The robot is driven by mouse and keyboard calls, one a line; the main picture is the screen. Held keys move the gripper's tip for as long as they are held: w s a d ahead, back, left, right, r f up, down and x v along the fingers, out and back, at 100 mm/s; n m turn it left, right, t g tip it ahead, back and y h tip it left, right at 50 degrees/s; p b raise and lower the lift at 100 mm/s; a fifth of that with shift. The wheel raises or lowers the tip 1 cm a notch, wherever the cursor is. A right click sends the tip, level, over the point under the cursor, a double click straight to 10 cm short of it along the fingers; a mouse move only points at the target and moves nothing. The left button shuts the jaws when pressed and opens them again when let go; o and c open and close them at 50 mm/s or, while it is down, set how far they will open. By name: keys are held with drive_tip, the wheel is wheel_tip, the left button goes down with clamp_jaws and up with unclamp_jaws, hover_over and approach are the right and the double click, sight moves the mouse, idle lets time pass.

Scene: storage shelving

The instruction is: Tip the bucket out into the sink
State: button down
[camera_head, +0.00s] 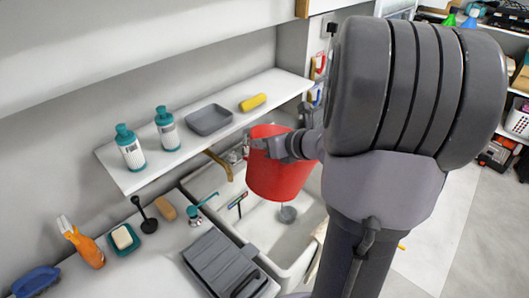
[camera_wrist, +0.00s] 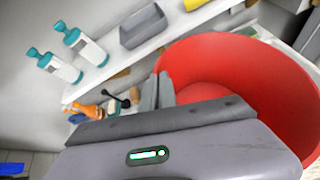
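A red bucket (camera_head: 280,177) hangs above the white sink (camera_head: 262,232) and looks close to upright in the head view. My gripper (camera_head: 268,146) is at the bucket's rim, with the fingers pressed together on its wall. In the wrist view the bucket (camera_wrist: 240,62) opens wide beyond my gripper (camera_wrist: 165,92). My arm hides the right side of the scene around the sink.
A white shelf (camera_head: 180,147) behind the sink holds two teal-capped bottles, a grey tray (camera_head: 209,119) and a yellow roll (camera_head: 253,102). A brass faucet (camera_head: 218,163) reaches over the sink. The counter at left holds an orange spray bottle (camera_head: 82,244), soap, a brush and a grey dustpan-like item.

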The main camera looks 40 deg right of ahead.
drive_tip(key=h+b, duration=0.1)
drive_tip(key=b, duration=0.1)
drive_tip(key=n+b, duration=0.1)
drive_tip(key=b, duration=0.1)
drive_tip(key=shift+a+f+n+h, duration=0.3)
drive_tip(key=shift+a+h, duration=0.05)
drive_tip(key=shift+h, duration=0.05)
drive_tip(key=shift+a+r+n+h+b, duration=0.15)
drive_tip(key=shift+n+h+b, duration=0.15)
drive_tip(key=shift+b, duration=0.35)
